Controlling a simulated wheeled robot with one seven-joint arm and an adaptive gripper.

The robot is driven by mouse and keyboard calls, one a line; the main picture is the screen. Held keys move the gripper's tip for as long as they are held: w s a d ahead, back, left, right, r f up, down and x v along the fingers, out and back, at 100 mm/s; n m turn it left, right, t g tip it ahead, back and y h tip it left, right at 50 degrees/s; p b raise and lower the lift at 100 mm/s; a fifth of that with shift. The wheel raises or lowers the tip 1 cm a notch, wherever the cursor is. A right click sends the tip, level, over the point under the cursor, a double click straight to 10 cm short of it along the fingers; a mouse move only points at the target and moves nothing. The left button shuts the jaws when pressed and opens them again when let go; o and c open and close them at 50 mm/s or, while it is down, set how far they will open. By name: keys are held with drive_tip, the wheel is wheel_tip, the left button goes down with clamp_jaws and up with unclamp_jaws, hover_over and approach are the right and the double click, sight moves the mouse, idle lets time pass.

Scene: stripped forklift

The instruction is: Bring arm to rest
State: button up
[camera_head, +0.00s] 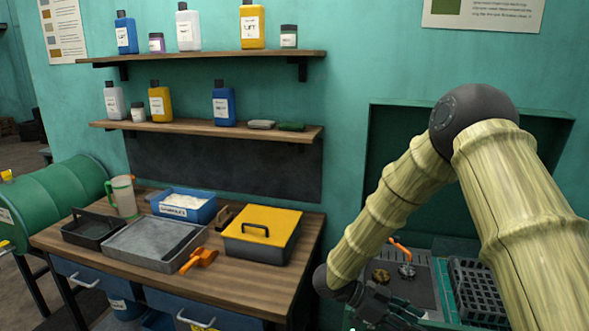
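My arm (393,200) reaches in from the right, bends at a dark elbow joint and slopes down to the left. My gripper (385,311) is at the bottom centre-right, dark and partly cut off by the lower edge. It is in front of a green recessed station in the wall. Its fingers are too dark and small to tell whether they are open or shut, and I see no object clearly in them.
A wooden workbench (52,238) at left bears trays, a blue box (184,206), an orange scoop (199,260) and a yellow-lidded box (262,222). Two wall shelves hold bottles. A green drum (60,200) lies at far left. A dark crate (478,290) is right of my gripper.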

drive_tip(key=d+f+n+t, duration=0.4)
drive_tip(key=f+n+t, duration=0.3)
drive_tip(key=f, duration=0.5)
drive_tip(key=s+a+f+n+t+y, duration=0.1)
drive_tip(key=s+f+n+y, duration=0.2)
drive_tip(key=f, duration=0.3)
drive_tip(key=s+a+f+n+t+y, duration=0.1)
drive_tip(key=s+a+f+n+y, duration=0.15)
drive_tip(key=f, duration=0.35)
drive_tip(key=s+a+f+n+g+y, duration=0.1)
drive_tip(key=s+a+f+n+y, duration=0.1)
drive_tip(key=s, duration=0.6)
drive_tip(key=s+a+f+n+g+y+b, duration=0.1)
drive_tip(key=s+a+f+n+g+y, duration=0.1)
drive_tip(key=s, duration=0.7)
drive_tip(key=s+a+f+n+g+y, duration=0.2)
drive_tip(key=s+f+n+y, duration=0.1)
drive_tip(key=s, duration=0.6)
drive_tip(key=shift+s+f+n, duration=0.2)
drive_tip(key=shift+f+n, duration=0.2)
drive_tip(key=shift+n, duration=0.35)
